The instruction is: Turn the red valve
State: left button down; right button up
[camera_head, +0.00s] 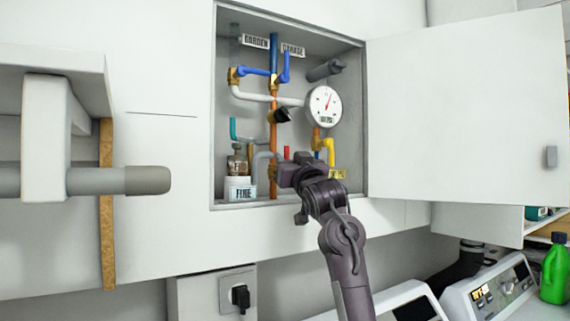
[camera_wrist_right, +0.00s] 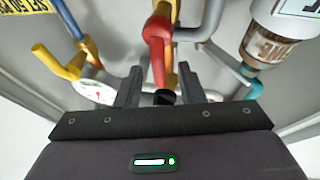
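The red valve (camera_wrist_right: 156,45) shows in the right wrist view as a red handle on an orange-brown pipe. In the head view only a small red part (camera_head: 286,152) shows just above my right gripper (camera_head: 283,172), which hides the rest. My right gripper is inside the open wall cabinet, low down. In the right wrist view its two dark fingers (camera_wrist_right: 158,75) are apart, with the red handle lined up between them. I cannot tell whether the handle is between the fingers in depth or touches them. My left gripper is not in view.
The cabinet door (camera_head: 465,110) stands open at right. A grey rod (camera_head: 120,181) juts in at left.

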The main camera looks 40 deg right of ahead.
aim_at(287, 157)
jog(key=shift+b+v, duration=0.55)
jog(key=shift+v, duration=1.15)
